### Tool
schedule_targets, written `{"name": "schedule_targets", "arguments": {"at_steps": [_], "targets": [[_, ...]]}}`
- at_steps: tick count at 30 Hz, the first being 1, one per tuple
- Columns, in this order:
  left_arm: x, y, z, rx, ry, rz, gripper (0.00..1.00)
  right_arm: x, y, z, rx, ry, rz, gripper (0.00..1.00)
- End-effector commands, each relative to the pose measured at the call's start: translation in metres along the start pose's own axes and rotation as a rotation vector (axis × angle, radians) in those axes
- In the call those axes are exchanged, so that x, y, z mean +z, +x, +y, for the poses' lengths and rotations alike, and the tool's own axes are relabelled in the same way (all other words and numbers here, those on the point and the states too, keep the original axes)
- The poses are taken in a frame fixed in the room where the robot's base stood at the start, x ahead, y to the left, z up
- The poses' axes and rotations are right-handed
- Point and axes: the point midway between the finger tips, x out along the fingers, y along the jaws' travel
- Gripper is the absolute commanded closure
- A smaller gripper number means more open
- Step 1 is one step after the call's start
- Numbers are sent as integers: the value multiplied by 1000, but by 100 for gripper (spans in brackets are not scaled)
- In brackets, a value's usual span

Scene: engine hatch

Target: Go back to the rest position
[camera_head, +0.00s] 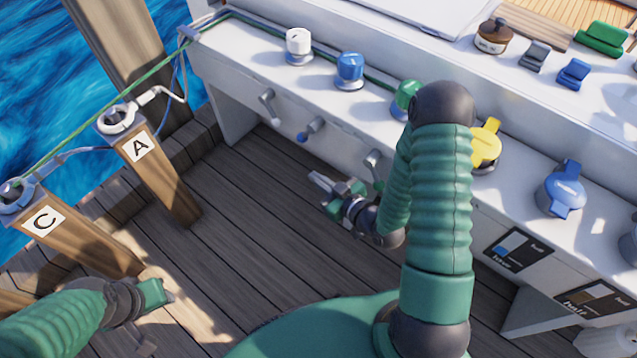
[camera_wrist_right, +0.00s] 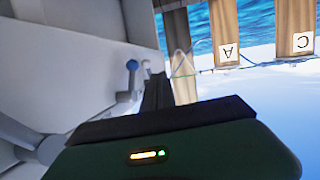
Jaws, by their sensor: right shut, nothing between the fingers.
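My right gripper (camera_head: 322,183) is shut and empty. It hangs above the dark deck, in front of the white console (camera_head: 225,62), and points to the left. Its dark fingers also show in the right wrist view (camera_wrist_right: 158,88), near a blue-tipped lever (camera_wrist_right: 132,66). My left gripper (camera_head: 165,290) is at the lower left over the deck; its fingers are small and partly out of clear sight, so I cannot tell whether it is open. My right arm's green forearm covers part of the console and its knobs.
Levers (camera_head: 267,108) stick out of the console front. White, blue (camera_head: 350,68), green and yellow (camera_head: 487,143) knobs stand on top. Wooden posts marked A (camera_head: 165,180) and C (camera_head: 85,240) carry rings and a green line at left. The deck (camera_head: 250,235) between is clear.

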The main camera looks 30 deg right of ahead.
Motion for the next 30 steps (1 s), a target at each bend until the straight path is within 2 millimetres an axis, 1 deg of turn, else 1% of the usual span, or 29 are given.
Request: {"name": "schedule_targets", "arguments": {"at_steps": [1, 3, 6, 20, 23, 26, 28, 30], "targets": [[-1, -5, 0, 0, 0, 0, 64, -1, -8, -6, -1, 5, -4, 100], [-2, -8, 0, 0, 0, 0, 64, 1, -15, -12, -1, 3, -3, 100], [-2, -10, 0, 0, 0, 0, 64, 2, -20, -16, 0, 1, -1, 100], [-2, -9, 0, 0, 0, 0, 64, 3, -21, -18, 0, 0, 1, 100], [-2, -9, 0, 0, 0, 0, 64, 3, -19, -18, -8, -12, -22, 100], [-2, -9, 0, 0, 0, 0, 64, 8, -11, -20, -34, -58, -135, 100], [-2, -9, 0, 0, 0, 0, 64, 12, -8, -18, -40, -96, -271, 100], [-2, -9, 0, 0, 0, 0, 64, 12, -11, -15, -21, -111, -426, 100]]}}
